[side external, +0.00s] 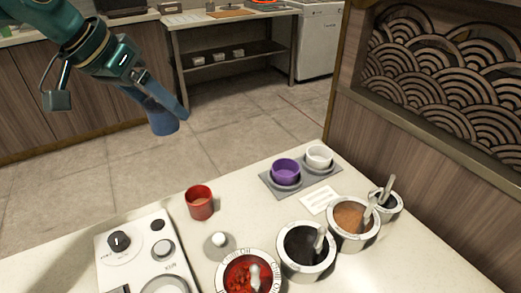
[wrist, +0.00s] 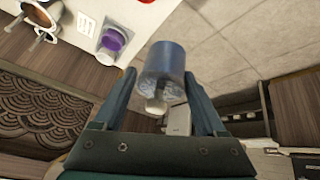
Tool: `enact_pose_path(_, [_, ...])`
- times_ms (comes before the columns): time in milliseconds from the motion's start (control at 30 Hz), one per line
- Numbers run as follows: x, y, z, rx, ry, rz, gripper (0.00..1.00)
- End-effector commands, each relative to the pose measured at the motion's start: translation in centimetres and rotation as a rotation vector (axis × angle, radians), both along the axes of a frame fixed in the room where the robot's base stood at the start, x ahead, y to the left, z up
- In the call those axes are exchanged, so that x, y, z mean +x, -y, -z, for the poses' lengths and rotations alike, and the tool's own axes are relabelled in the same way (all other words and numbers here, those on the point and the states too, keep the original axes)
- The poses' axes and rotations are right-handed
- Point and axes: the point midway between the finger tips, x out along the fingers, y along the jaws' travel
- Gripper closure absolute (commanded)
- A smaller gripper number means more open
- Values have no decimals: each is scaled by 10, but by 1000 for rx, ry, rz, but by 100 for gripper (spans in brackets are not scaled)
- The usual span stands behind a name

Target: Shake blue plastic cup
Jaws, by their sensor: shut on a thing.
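The blue plastic cup (side external: 163,122) is held in the air by my gripper (side external: 165,98), at the upper left of the side external view, in front of the tiled floor. It is well above the height of the counter and apart from everything on it. In the wrist view the blue cup (wrist: 166,60) sits between the two fingers of my gripper (wrist: 160,84), which is shut on it. The cup looks tilted in the side external view. Its inside is hidden there, and I cannot tell whether it holds anything.
The white counter (side external: 400,262) carries a red cup (side external: 199,205), a purple cup (side external: 286,172), a white cup (side external: 319,157) and several sauce wells with spoons, such as the red sauce well (side external: 246,272). A control panel (side external: 130,262) is at the left. A wooden partition (side external: 440,170) stands at the right.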

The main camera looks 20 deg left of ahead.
Motion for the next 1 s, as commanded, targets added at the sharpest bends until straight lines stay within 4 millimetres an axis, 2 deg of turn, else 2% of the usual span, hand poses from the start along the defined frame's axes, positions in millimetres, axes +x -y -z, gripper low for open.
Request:
enact_pose_path(233, [1,-4,0,0,1,-2,80])
enact_pose_path(500, [12,-37,0,0,0,-5,80])
enact_pose_path(600, [14,-43,0,0,2,-3,80])
enact_pose_path(900, [14,-43,0,0,1,1,80])
enact_pose_path(1000, [11,-35,0,-1,0,3,80])
